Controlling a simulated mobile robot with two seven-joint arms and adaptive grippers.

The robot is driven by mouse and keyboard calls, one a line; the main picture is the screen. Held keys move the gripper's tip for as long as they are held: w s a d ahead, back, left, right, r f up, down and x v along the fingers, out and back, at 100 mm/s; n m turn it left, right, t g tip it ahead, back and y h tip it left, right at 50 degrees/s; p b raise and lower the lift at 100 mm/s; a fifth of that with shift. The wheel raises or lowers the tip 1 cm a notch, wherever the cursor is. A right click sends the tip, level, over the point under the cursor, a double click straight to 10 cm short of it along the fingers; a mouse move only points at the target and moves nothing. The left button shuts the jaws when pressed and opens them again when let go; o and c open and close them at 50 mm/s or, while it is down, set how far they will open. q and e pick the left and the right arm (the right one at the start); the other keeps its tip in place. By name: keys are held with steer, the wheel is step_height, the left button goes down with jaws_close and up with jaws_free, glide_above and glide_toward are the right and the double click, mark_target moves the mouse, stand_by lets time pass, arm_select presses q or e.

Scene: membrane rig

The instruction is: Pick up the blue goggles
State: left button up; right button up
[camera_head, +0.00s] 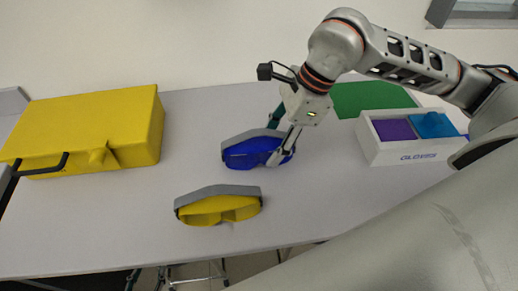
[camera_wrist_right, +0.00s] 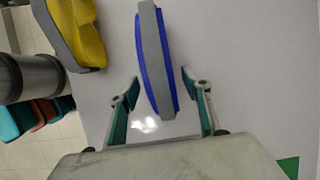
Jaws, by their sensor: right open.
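The blue goggles (camera_head: 246,152) with a grey strap lie on the table near its middle in the head view. In the right wrist view the blue goggles (camera_wrist_right: 154,60) stretch away from the camera, with their near end between the fingertips. My right gripper (camera_head: 284,154) is at the right end of the goggles in the head view. It also shows in the right wrist view (camera_wrist_right: 160,82), open, with one finger on each side of the goggles and a gap to each. Nothing is held. My left gripper is not in view.
Yellow goggles (camera_head: 220,209) lie in front of the blue ones. A yellow case (camera_head: 90,130) stands at the left. A white glove box (camera_head: 405,153) with purple and blue compartments and a green mat (camera_head: 365,98) are at the right. Bare table lies between the case and the goggles.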

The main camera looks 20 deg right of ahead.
steer(key=shift+x, duration=0.8)
steer(key=c, duration=1.2)
steer(key=shift+r, duration=0.1)
steer(key=shift+c, duration=0.2)
step_height(320, 180, up, 20)
